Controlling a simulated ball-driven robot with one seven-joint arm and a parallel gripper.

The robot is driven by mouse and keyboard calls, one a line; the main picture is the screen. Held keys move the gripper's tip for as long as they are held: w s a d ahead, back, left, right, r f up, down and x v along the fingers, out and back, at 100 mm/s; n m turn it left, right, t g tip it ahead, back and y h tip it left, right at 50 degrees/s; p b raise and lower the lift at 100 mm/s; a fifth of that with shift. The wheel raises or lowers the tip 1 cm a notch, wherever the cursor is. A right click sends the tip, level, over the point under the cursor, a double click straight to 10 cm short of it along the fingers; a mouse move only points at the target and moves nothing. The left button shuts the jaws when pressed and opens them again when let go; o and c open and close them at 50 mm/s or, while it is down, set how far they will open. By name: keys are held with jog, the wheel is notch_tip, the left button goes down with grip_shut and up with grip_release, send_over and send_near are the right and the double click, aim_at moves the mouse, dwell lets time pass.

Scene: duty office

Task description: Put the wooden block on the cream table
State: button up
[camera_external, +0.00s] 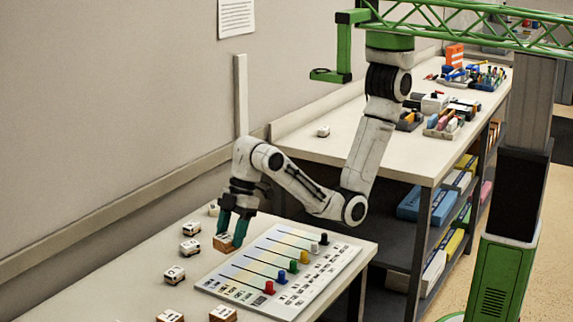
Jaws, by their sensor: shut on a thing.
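My gripper (231,236) points down over the near cream table (112,292), with its teal fingers shut on a small wooden block (222,243). The block has brown wooden sides and a pale top, partly hidden by the fingers. It is at or just above the tabletop, left of the printed board; I cannot tell whether it touches the table.
A white board with coloured pegs (283,270) lies right of my gripper. Small white blocks (190,247) stand close on the left. Two wooden-sided blocks (222,314) sit at the front. A second table (375,150) behind holds trays.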

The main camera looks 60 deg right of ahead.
jog(key=s+a+n, duration=0.2)
jog(key=s, duration=0.5)
send_near(193, 310)
jog(key=shift+w+a+f+g, duration=0.1)
jog(key=shift+a+f+g, duration=0.15)
jog(key=shift+a, duration=0.2)
jog(key=shift+w+a+f+g, duration=0.15)
jog(key=shift+a+f, duration=0.15)
jog(key=shift+a, duration=0.15)
jog(key=shift+w+a+f, duration=0.2)
jog(key=shift+f, duration=1.7)
jog(key=shift+f, duration=0.1)
jog(key=o, duration=1)
jog(key=shift+o, duration=0.2)
